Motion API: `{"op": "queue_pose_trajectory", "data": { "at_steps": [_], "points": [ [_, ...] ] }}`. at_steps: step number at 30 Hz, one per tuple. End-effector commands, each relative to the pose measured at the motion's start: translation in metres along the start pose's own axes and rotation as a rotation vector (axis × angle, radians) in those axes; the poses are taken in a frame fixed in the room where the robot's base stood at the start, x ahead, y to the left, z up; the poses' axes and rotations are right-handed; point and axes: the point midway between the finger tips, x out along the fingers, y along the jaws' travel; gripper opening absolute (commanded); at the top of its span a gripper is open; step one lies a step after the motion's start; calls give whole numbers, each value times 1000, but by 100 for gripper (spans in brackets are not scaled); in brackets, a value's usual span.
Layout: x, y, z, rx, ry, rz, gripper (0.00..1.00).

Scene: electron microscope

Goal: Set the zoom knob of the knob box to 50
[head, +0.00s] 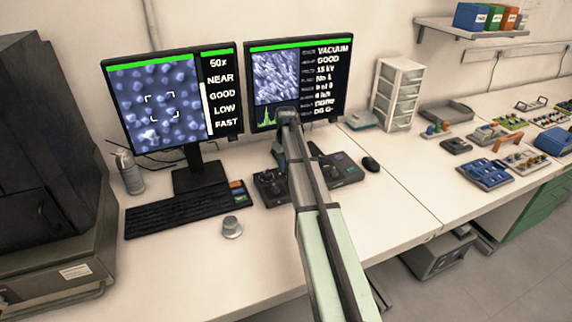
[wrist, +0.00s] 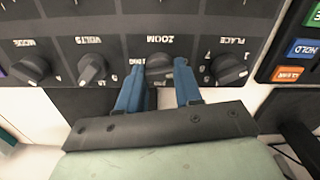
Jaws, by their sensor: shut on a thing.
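The knob box (wrist: 122,50) fills the top of the wrist view, its labels upside down. The zoom knob (wrist: 159,66) is dark and sits between the two blue fingers of my gripper (wrist: 160,80), which is shut on it. Its pointer and part of its scale are hidden by the fingers.
The volts knob (wrist: 92,68) and place knob (wrist: 229,69) flank the zoom knob closely. The mode knob (wrist: 30,68) is farther left. A panel with HOLD and other coloured buttons (wrist: 301,49) is at right. A keyboard (head: 185,208) and metal piece (head: 231,227) lie left of my arm.

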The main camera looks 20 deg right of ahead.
Motion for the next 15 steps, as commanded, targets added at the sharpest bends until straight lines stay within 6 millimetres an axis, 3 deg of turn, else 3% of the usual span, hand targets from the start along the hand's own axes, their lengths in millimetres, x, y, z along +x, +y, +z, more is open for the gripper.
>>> {"op": "queue_pose_trajectory", "data": {
  "at_steps": [6, 7, 15],
  "points": [
    [0, 0, 0, -2, 1, 0, 4],
    [0, 0, 0, -2, 1, 0, 35],
    [0, 0, 0, -1, 0, 0, 60]
  ]
}}
